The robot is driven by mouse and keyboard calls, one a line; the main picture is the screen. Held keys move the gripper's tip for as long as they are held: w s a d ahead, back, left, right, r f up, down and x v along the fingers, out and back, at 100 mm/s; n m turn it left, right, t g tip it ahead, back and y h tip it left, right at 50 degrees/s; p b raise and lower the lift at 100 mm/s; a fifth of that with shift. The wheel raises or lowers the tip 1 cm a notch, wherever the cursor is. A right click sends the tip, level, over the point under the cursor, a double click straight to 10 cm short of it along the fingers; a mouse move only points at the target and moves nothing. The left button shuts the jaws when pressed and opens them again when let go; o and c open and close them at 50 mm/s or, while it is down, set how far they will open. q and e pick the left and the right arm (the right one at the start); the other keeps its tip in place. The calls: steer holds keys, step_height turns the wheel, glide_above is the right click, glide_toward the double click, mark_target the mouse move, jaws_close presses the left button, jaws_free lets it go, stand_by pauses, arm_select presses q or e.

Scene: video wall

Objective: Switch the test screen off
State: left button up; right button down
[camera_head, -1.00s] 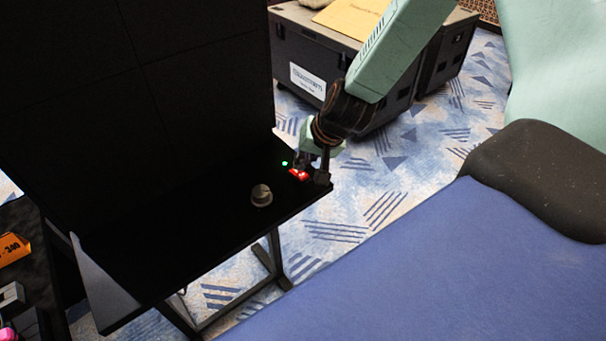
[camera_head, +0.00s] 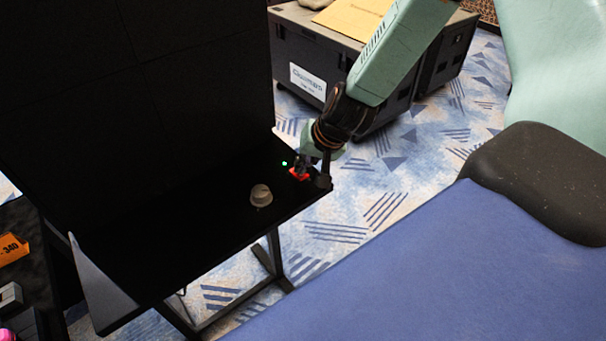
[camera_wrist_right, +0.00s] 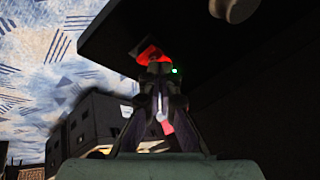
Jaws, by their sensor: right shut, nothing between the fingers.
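The test screen (camera_head: 80,90) is a tall black panel, dark all over, behind a black shelf (camera_head: 190,225). Near the shelf's right end is a red switch (camera_head: 299,175), partly hidden by my right gripper (camera_head: 312,174). A small green light (camera_head: 285,163) glows beside it. A grey knob (camera_head: 261,195) stands further left on the shelf. In the right wrist view, my right gripper (camera_wrist_right: 160,72) is shut and empty, with its tips at the red switch (camera_wrist_right: 148,54); whether they touch cannot be told. The green light (camera_wrist_right: 176,70) also shows there. My left gripper is out of view.
Dark equipment cases (camera_head: 310,62) stand on the patterned carpet behind the shelf. A dark table at the left edge holds an orange box (camera_head: 12,248) and small items. A blue padded surface (camera_head: 430,270) fills the lower right.

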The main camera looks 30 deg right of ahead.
steer(key=shift+s+f+b, duration=0.15)
steer(key=shift+f+b, duration=0.15)
steer(key=shift+f, duration=0.1)
stand_by(0.4)
steer(key=shift+r, duration=0.1)
steer(key=shift+w+r+p, duration=0.3)
steer(key=shift+r+p, duration=0.4)
steer(key=shift+r, duration=0.05)
steer(key=shift+w+r+p, duration=0.25)
steer(key=shift+r+p, duration=0.45)
steer(key=shift+r, duration=0.1)
steer(key=shift+w+r+p, duration=0.25)
steer(key=shift+r+p, duration=0.4)
steer(key=shift+r, duration=0.2)
steer(key=shift+w+r+p, duration=0.25)
steer(key=shift+r+p, duration=0.45)
steer(key=shift+r, duration=0.1)
steer(key=shift+f, duration=0.15)
